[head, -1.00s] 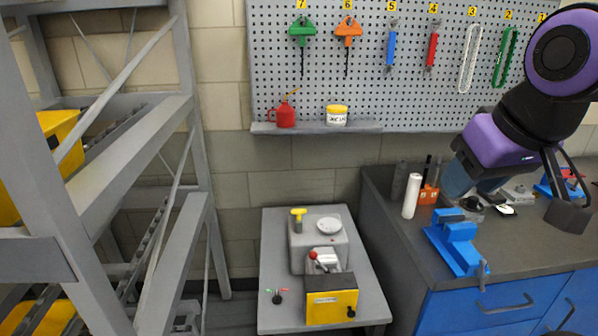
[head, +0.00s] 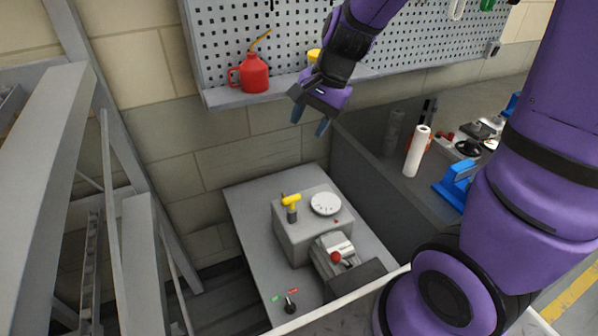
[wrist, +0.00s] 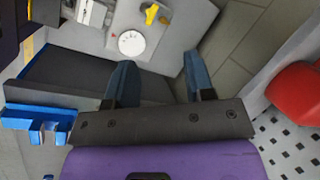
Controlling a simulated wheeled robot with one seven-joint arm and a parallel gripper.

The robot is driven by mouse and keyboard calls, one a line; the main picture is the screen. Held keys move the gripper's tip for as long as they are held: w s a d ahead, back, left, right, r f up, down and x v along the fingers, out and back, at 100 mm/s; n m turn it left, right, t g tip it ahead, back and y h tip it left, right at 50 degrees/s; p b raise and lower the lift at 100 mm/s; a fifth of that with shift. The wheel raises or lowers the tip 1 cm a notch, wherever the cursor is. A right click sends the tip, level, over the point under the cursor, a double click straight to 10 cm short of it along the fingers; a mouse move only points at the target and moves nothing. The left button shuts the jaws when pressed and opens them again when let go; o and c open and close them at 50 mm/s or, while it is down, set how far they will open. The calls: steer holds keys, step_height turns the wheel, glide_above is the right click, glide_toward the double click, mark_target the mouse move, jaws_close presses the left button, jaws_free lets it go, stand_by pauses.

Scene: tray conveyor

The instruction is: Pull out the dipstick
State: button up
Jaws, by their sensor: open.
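The dipstick (head: 290,201) has a yellow T-shaped handle and stands upright in the top of a grey machine block (head: 294,247), beside a round white dial (head: 325,204). In the wrist view the yellow dipstick handle (wrist: 151,13) is at the top, with the dial (wrist: 131,43) just below it. My gripper (head: 310,125) is open and empty, above and behind the machine near the pegboard shelf. Its two blue fingers (wrist: 157,75) point toward the machine in the wrist view and are well apart from the dipstick.
A red oil can (head: 254,74) stands on the pegboard shelf (head: 225,97), close to my gripper. The workbench (head: 365,150) to the right holds a white cylinder (head: 417,151) and a blue vise (head: 455,186). A grey rack (head: 40,160) stands at left. A red-knobbed lever (head: 336,257) is in front of the dial.

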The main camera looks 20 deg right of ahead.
steer(key=w+f+m+g, duration=0.1)
steer(key=w+f+m, duration=0.3)
steer(key=f, duration=0.5)
steer(key=m, duration=0.4)
glide_toward(292, 197)
steer(key=shift+w+a+f+g, duration=0.3)
steer(key=shift+a+f+g, duration=0.15)
steer(key=shift+f, duration=0.25)
steer(key=x, duration=1)
steer(key=shift+d+f, duration=0.1)
steer(key=shift+f, duration=0.3)
steer(key=c, duration=0.8)
steer(key=o, duration=0.8)
steer(key=shift+r, duration=0.1)
steer(key=v, duration=1)
steer(key=shift+r, duration=0.4)
